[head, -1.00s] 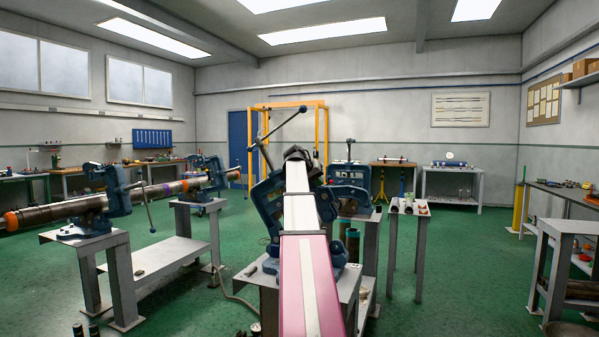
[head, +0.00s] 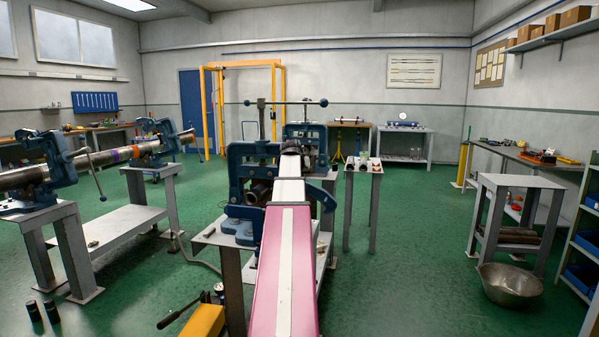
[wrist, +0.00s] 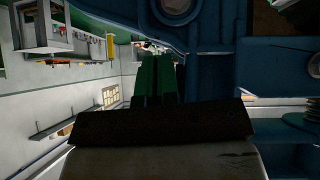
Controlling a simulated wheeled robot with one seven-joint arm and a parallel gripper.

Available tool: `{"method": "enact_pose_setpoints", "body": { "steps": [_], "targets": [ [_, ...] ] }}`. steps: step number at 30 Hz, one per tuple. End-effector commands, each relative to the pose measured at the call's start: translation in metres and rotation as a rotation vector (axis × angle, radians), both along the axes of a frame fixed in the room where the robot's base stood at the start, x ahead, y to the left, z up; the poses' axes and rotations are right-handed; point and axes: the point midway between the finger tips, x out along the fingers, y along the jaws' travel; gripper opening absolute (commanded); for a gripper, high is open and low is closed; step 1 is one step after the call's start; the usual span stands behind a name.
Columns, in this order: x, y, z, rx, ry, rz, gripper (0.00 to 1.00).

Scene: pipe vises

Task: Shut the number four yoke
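A blue pipe vise (head: 250,172) stands on a grey bench just left of my arm in the head view. In the head view the fingers are hidden behind my arm.
At left, more blue vises (head: 45,165) hold a long pipe (head: 105,157) on grey stands. A yellow pump (head: 203,321) is low in front. A small stand (head: 362,170) is behind right. A metal bowl (head: 510,284) lies on the floor at right.

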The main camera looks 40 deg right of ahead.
Motion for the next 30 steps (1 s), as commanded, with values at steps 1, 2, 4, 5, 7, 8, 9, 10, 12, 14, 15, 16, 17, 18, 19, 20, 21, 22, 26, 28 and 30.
{"method": "enact_pose_setpoints", "body": {
  "steps": [1,2,4,5,7,8,9,10,12,14,15,16,17,18,19,20,21,22,26,28,30],
  "targets": [
    [-0.003,0.0,-0.008,0.014,0.017,-0.004,0.0],
    [-0.004,0.0,-0.009,0.014,0.018,-0.005,0.0],
    [-0.004,0.0,-0.01,0.016,0.02,-0.005,0.0],
    [-0.004,0.0,-0.01,0.016,0.02,-0.005,0.0],
    [-0.004,0.0,-0.011,0.016,0.021,-0.006,0.0],
    [-0.004,0.0,-0.011,0.015,0.022,-0.005,0.0],
    [-0.004,0.0,-0.011,0.015,0.022,-0.005,0.0],
    [-0.004,0.0,-0.011,0.016,0.023,-0.005,0.0],
    [-0.004,0.0,-0.012,0.016,0.023,-0.005,0.0],
    [-0.004,0.0,-0.01,0.016,0.023,-0.005,0.0],
    [-0.003,0.0,-0.008,0.016,0.021,-0.004,0.0],
    [-0.003,0.0,-0.006,0.014,0.02,-0.004,0.0],
    [-0.002,0.0,-0.003,0.013,0.019,-0.004,0.0],
    [0.0,-0.001,0.003,0.011,0.017,-0.002,0.0],
    [0.001,-0.001,0.008,0.009,0.015,-0.001,0.0],
    [0.002,-0.001,0.013,0.006,0.013,-0.001,0.0],
    [0.005,-0.001,0.022,0.003,0.009,0.001,0.0],
    [0.007,-0.001,0.028,0.001,0.007,0.002,0.0],
    [-0.001,0.012,0.051,-0.004,0.0,0.006,0.0],
    [-0.007,0.02,0.062,-0.005,-0.001,0.007,0.0],
    [-0.013,0.028,0.072,-0.005,-0.001,0.007,0.0]
  ]
}}
